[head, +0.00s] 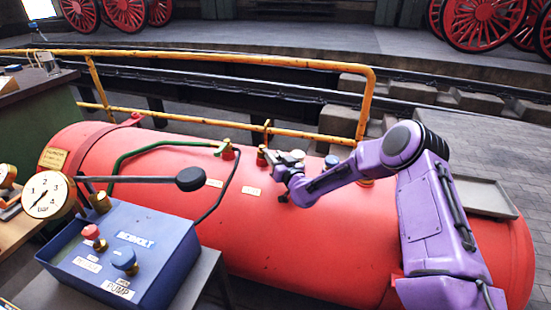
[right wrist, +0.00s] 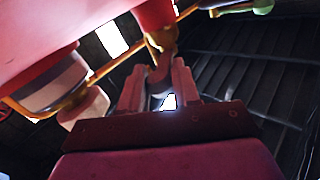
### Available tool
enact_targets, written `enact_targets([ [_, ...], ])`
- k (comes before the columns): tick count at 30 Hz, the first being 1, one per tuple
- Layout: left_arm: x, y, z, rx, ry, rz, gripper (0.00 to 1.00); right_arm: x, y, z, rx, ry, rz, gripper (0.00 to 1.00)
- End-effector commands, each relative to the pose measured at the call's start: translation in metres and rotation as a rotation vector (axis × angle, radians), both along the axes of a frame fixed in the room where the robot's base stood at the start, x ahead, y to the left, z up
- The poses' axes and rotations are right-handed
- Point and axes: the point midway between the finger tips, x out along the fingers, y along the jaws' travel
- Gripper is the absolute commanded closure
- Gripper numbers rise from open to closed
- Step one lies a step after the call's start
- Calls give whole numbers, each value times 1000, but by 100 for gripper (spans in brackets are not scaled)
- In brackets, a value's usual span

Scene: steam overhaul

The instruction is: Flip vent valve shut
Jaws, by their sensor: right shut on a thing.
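The red tank (head: 330,235) lies across the head view with several small fittings along its top. My right gripper (head: 279,165) reaches in from the right to these fittings, beside a brass fitting with a red top (head: 262,156). In the right wrist view its two fingers (right wrist: 158,78) are shut on a small dark reddish part, which looks like the vent valve's handle. A brass fitting (right wrist: 161,42) with a red part shows just beyond the fingertips. Fingers and arm hide much of the valve, and I cannot tell its handle position. My left gripper is not in view.
A blue control box (head: 135,250) with red and blue knobs stands at front left, by a pressure gauge (head: 46,195) and a black-knobbed lever (head: 190,179). A yellow railing (head: 220,58) runs behind the tank.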

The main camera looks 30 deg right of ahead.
Motion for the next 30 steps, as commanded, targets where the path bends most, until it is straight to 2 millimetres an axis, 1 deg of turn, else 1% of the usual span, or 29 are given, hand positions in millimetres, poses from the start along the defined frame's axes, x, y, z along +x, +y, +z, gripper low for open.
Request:
enact_targets([
  [8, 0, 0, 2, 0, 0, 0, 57, 0, 7, 1, -1, -1, -109, 100],
  [17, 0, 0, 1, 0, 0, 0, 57, 3, 28, 1, -4, -5, -364, 100],
  [23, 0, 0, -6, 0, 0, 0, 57, 9, 41, 0, -2, -8, -553, 100],
  [30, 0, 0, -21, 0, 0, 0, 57, 17, 54, -2, 1, -8, -751, 100],
])
